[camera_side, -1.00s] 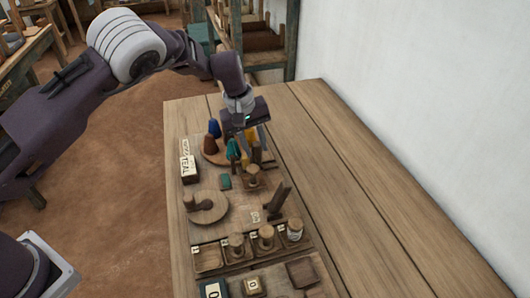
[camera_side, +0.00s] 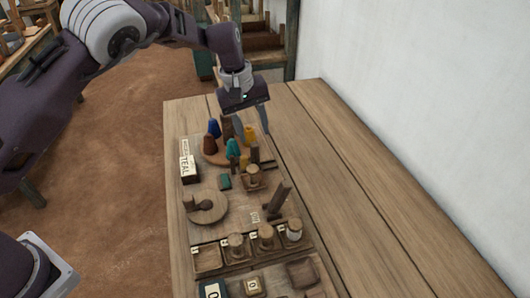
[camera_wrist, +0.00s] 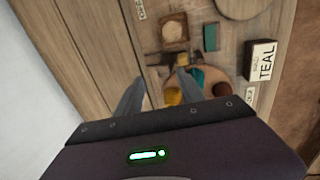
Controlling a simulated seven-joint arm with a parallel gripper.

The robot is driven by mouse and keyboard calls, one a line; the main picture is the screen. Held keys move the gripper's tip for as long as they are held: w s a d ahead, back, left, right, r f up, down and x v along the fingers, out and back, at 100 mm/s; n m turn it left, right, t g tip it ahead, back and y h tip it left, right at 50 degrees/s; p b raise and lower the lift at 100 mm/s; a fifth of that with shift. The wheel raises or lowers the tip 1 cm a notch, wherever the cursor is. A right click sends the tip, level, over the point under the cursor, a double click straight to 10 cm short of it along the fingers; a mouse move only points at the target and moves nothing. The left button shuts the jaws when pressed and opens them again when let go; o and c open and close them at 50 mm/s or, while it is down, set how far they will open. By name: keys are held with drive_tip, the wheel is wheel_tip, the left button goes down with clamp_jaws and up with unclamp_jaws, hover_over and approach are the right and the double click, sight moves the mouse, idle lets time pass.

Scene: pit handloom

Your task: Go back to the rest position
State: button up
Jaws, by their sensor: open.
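My gripper (camera_side: 248,122) is open and empty above the far end of the wooden table (camera_side: 340,170). It hangs just behind and above a round wooden board (camera_side: 213,158) that bears several coloured cones. Blue (camera_side: 214,129), brown (camera_side: 209,145), teal (camera_side: 232,148) and yellow (camera_side: 249,135) ones show in the side view. In the wrist view my two fingers spread apart, and the yellow cone (camera_wrist: 172,96) shows between them, partly hidden by the gripper body.
A block marked TEAL (camera_side: 189,169) stands left of the board. A green block (camera_side: 225,182), a round disc with a peg (camera_side: 207,207) and several square trays with pegs (camera_side: 207,258) lie nearer. The table's right side is bare up to the white wall (camera_side: 420,90).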

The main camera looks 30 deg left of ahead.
drive_tip(key=s+a+r+m+t+h, duration=0.1)
drive_tip(key=s+a+r+m+h, duration=0.3)
drive_tip(key=s+r, duration=1.25)
drive_tip(key=s+a+m+t+y, duration=0.1)
drive_tip(key=s+a+m+y, duration=0.1)
drive_tip(key=s, duration=0.9)
drive_tip(key=s+a+r+m+t+y, duration=0.1)
drive_tip(key=s+a+m+t+y, duration=0.1)
drive_tip(key=s, duration=0.9)
drive_tip(key=shift+a+r+m+y, duration=0.2)
drive_tip(key=shift+a+m+y, duration=0.3)
drive_tip(key=shift+a+y, duration=0.3)
